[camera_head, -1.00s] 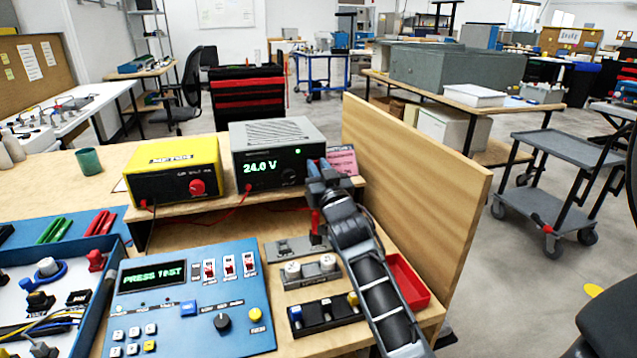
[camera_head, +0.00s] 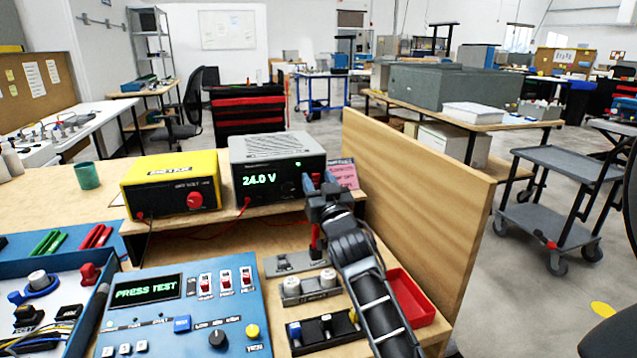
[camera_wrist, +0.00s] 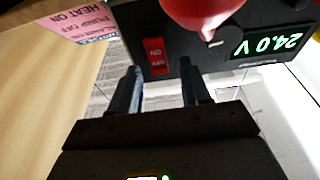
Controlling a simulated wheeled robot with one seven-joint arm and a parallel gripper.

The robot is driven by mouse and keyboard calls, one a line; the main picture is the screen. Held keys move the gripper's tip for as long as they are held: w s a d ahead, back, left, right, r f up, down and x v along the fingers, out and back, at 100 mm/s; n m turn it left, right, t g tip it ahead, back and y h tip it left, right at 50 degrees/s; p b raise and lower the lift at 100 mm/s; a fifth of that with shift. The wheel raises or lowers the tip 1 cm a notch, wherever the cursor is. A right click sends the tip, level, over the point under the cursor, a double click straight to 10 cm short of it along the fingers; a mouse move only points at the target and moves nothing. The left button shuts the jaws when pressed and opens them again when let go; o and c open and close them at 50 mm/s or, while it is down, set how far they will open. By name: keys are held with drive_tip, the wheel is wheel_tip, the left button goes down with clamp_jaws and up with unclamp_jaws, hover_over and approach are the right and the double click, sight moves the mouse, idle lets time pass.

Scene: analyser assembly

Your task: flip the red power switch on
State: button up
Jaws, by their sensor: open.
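The red power switch (camera_wrist: 155,57) is a rocker with ON and OFF lettering on the black front of the power supply, upside down in the wrist view. The grey power supply (camera_head: 278,155) stands on the raised shelf and its display reads 24.0 V. My gripper (camera_wrist: 160,72) is open and empty. Its two fingers point at the front panel, one on each side of the switch in the picture. I cannot tell whether they touch it. In the head view my gripper (camera_head: 319,182) covers the panel's right end and hides the switch.
A red rounded part (camera_wrist: 200,14) looms close beside the switch in the wrist view. A pink card (camera_head: 343,172) stands right of the supply, before a wooden side panel (camera_head: 425,205). A yellow box (camera_head: 170,183) stands left. A blue control panel (camera_head: 180,315) and red tray (camera_head: 410,297) lie below.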

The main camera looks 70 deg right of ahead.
drive_tip(key=shift+s+a+f, duration=0.1)
drive_tip(key=shift+s+a, duration=0.1)
drive_tip(key=shift+a, duration=0.05)
drive_tip(key=s+a, duration=0.9)
drive_tip(key=a, duration=0.1)
drive_tip(key=shift+s+a+f, duration=0.15)
drive_tip(key=shift+a+f, duration=0.1)
drive_tip(key=shift+a, duration=0.15)
drive_tip(key=shift+r, duration=0.1)
